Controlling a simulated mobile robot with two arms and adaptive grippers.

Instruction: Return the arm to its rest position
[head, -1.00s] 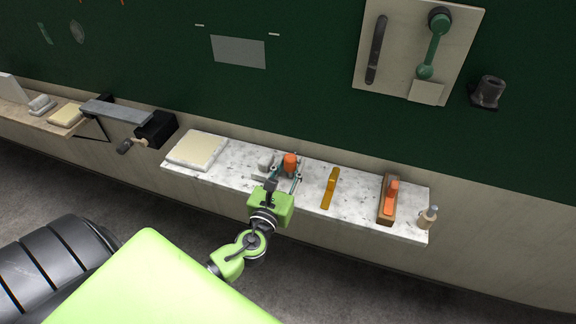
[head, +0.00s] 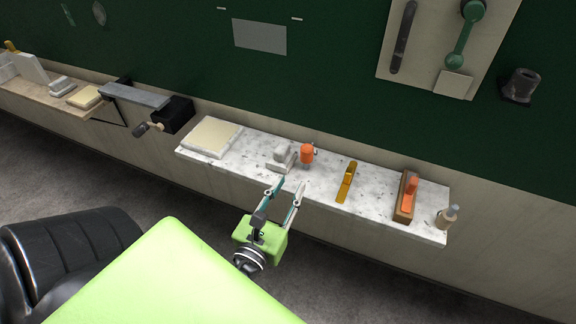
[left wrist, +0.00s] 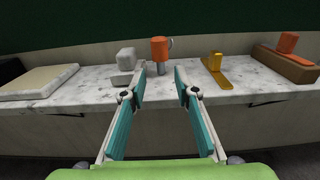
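My left gripper (head: 290,190) is open and empty, in front of the near edge of the speckled white shelf (head: 250,168) in the head view. In the left wrist view its two teal-lined fingers (left wrist: 160,88) stand apart with nothing between them. Beyond the fingers, on the shelf, are an orange-topped tool (head: 307,153) and a grey block-like item (head: 282,157). Both also show in the left wrist view, the orange tool (left wrist: 159,50) upright and the grey item (left wrist: 126,60) left of it. My right gripper is in neither view.
The shelf also holds a cream slab (head: 212,136), a yellow tool (head: 347,182), a wooden plane with orange handle (head: 405,197) and a small bottle-like item (head: 447,217). A vise (head: 172,115) sits left of the shelf. Open floor (head: 350,285) lies in front.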

